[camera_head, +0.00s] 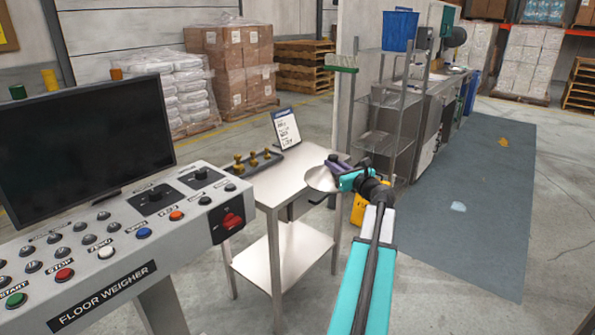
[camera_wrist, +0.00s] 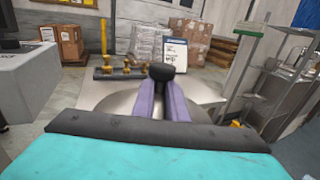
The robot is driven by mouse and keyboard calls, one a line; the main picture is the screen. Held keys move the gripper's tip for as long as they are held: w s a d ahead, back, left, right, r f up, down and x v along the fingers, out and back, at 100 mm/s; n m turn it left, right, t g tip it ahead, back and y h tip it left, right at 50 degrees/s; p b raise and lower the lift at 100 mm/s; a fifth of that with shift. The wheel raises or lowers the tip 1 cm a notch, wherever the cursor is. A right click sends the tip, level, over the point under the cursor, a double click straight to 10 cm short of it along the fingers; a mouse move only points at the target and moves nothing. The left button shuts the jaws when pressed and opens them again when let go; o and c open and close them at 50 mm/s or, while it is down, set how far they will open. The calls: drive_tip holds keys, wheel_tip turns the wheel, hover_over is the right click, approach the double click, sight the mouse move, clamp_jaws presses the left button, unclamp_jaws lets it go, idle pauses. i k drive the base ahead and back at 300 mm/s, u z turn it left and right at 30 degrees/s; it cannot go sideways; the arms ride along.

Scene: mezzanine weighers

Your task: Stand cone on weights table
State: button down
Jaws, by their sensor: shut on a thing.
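The weights table (camera_head: 282,186) is a steel table with a lower shelf; its top also shows in the wrist view (camera_wrist: 98,91). My gripper (camera_head: 338,164) is at the right side of the tabletop. In the wrist view my gripper (camera_wrist: 163,86) has its purple fingers shut around a black knob (camera_wrist: 161,71). The knob appears to belong to the grey metal cone (camera_head: 321,180), whose wide, pale round body shows below the fingers (camera_wrist: 124,104). The cone looks roughly upright, overlapping the table's right edge in the head view. I cannot tell whether it touches the top.
A rack of brass weights (camera_head: 254,163) and a sign card (camera_head: 286,129) stand at the table's back. The floor weigher console (camera_head: 120,235) is at left. A wire shelf (camera_head: 380,100) stands close behind on the right. The table's front middle is clear.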

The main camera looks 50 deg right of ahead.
sight(277, 180)
drive_tip(key=i, duration=0.9)
